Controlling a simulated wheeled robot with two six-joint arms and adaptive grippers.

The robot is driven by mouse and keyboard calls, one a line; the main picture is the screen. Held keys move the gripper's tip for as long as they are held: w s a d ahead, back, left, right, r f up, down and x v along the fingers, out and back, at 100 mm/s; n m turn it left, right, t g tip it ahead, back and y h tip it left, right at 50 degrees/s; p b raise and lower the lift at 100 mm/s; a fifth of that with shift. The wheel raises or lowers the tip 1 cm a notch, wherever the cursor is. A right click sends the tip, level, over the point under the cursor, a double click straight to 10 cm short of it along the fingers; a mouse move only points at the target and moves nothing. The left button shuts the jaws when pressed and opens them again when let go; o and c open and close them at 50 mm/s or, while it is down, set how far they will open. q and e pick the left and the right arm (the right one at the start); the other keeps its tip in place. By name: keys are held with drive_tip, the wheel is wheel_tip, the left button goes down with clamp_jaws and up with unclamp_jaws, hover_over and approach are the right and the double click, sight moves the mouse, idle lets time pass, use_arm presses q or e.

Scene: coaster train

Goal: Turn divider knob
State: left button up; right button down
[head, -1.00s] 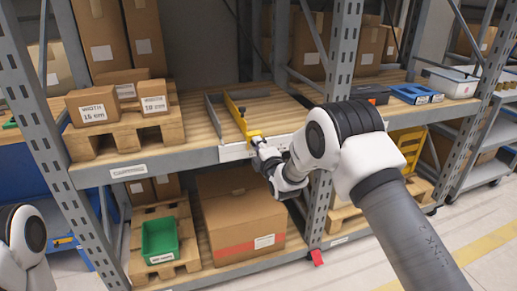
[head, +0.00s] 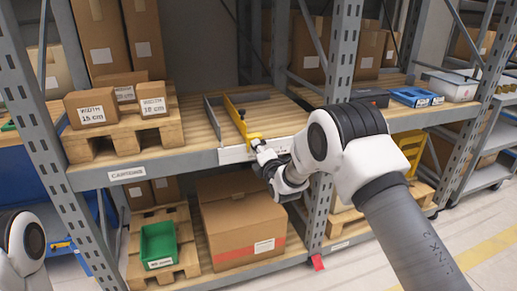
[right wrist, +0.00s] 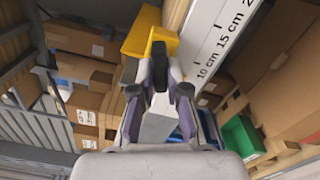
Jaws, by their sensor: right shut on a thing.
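The yellow divider (head: 236,118) stands on the wooden shelf deck, with its yellow clamp end at the shelf's front edge. In the right wrist view the yellow divider (right wrist: 142,30) is at the top centre. A white scale strip (right wrist: 214,42) marked 10 cm and 15 cm runs beside it. My right gripper (head: 262,150) is at the divider's front end, over the shelf edge. In the right wrist view its fingers (right wrist: 160,78) are closed around the dark divider knob (right wrist: 159,60), which they partly hide. My left gripper is out of view.
A grey fixed side plate (head: 213,115) stands left of the divider. Boxes labelled with widths (head: 90,108) sit on a pallet at left. A rack upright (head: 342,60) is close right of my right gripper. Below are a green bin (head: 158,243) and a large carton (head: 240,222).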

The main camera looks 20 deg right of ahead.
drive_tip(key=shift+r, duration=0.1)
drive_tip(key=c, duration=1.2)
unclamp_jaws()
drive_tip(key=shift+w, duration=0.1)
drive_tip(key=shift+o, duration=0.2)
drive_tip(key=s, duration=1.2)
drive_tip(key=shift+d, duration=0.15)
